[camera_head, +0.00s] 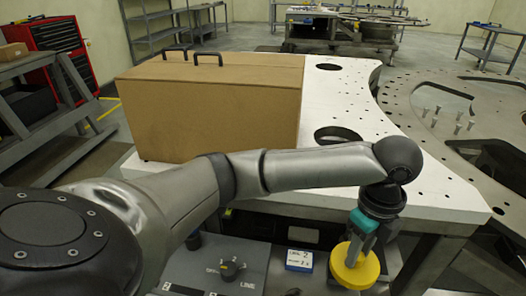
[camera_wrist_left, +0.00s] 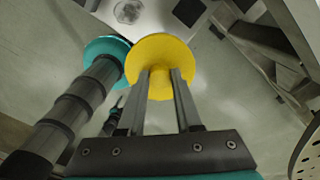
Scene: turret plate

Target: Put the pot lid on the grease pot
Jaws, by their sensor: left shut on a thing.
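The yellow round pot lid (camera_head: 355,267) hangs from my left gripper (camera_head: 357,247) at the lower right of the head view. The gripper points down and its two fingers are shut on the lid's knob. In the left wrist view the yellow lid (camera_wrist_left: 150,52) is held between the fingertips (camera_wrist_left: 159,72). The lid is in the air, to the right of a grey panel. I cannot make out the grease pot for certain in either view. My right gripper is not in view.
A grey panel (camera_head: 190,270) with knobs and lettering lies at the bottom. A small blue labelled block (camera_head: 299,260) is left of the lid. A large cardboard box (camera_head: 215,105) stands on the white perforated table (camera_head: 355,95). A dark ringed cylinder (camera_wrist_left: 75,105) is close left in the wrist view.

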